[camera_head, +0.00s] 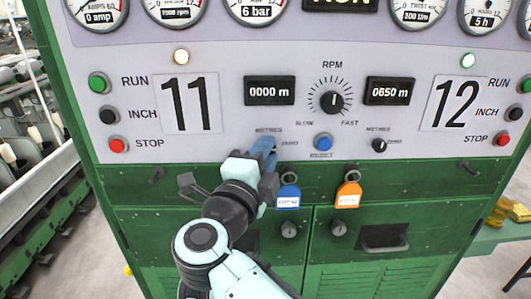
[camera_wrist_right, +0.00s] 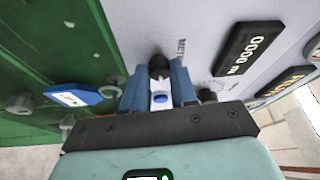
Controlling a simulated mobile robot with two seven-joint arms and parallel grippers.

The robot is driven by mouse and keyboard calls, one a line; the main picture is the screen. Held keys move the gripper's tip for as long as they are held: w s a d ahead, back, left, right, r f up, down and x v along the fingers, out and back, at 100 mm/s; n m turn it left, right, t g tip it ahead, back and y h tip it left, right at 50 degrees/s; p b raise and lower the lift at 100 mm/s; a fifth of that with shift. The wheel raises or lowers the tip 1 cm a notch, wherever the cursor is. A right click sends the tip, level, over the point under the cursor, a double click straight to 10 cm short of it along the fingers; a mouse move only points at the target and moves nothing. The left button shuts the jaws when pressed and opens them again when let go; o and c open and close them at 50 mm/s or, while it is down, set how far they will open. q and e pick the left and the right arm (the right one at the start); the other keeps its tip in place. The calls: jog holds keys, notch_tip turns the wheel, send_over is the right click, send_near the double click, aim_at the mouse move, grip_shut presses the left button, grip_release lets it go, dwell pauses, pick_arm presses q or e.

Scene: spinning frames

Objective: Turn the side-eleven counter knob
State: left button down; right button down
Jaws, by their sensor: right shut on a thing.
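The side-eleven counter knob (camera_wrist_right: 158,66) is a black knob below the "0000 m" display (camera_head: 269,90), on the grey panel. My right gripper (camera_head: 263,148) reaches up to the panel there, its blue fingers hiding the knob in the head view. In the right wrist view, the gripper (camera_wrist_right: 159,82) has one finger on each side of the knob and is shut on it. The knob's pointer direction cannot be seen. My left gripper is not in view.
The blue reset button (camera_head: 323,142) and RPM dial (camera_head: 332,102) are right of my gripper. A similar side-twelve knob (camera_head: 379,145) sits further right. Blue (camera_head: 288,193) and orange (camera_head: 348,193) tags hang below the panel. A red stop button (camera_head: 118,145) is at left.

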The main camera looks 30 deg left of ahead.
dwell(0.3)
jog(key=c, duration=0.9)
grip_release()
jog(key=shift+s, duration=0.1)
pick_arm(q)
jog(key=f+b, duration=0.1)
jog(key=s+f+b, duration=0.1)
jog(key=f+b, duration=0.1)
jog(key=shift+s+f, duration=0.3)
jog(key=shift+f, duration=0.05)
pick_arm(e)
jog(key=s+d+f, duration=0.1)
jog(key=s+d, duration=0.1)
jog(key=s, duration=1.1)
jog(key=shift+d+f, duration=0.1)
